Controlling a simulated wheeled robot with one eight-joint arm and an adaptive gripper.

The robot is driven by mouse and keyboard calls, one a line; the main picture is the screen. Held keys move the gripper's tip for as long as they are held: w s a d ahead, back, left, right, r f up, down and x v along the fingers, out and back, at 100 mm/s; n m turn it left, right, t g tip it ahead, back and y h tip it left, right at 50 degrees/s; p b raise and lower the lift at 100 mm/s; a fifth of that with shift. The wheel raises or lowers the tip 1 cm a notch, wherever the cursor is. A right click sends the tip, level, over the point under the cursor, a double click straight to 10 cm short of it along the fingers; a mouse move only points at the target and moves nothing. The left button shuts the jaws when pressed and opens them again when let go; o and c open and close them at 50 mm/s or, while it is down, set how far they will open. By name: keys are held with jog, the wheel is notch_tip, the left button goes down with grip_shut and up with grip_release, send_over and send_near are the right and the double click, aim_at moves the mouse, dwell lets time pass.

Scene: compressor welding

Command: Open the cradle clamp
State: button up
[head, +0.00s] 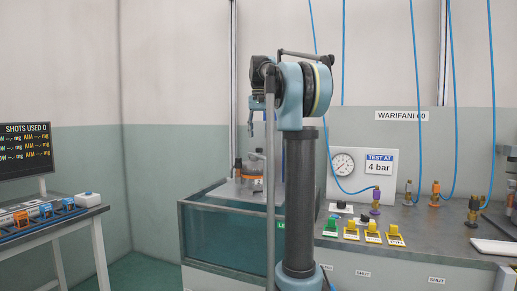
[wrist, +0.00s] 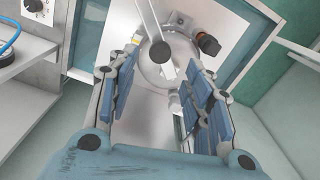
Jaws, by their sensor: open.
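In the wrist view a round grey metal vessel (wrist: 168,58) sits on a bright metal plate.
In the head view a glass-sided tank (head: 225,235) is below, yellow switches (head: 372,233) and a gauge (head: 343,163) right, and a side table (head: 50,232) left.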

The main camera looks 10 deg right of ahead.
jog(key=shift+f, duration=3.1)
jog(key=shift+c, duration=0.5)
grip_shut()
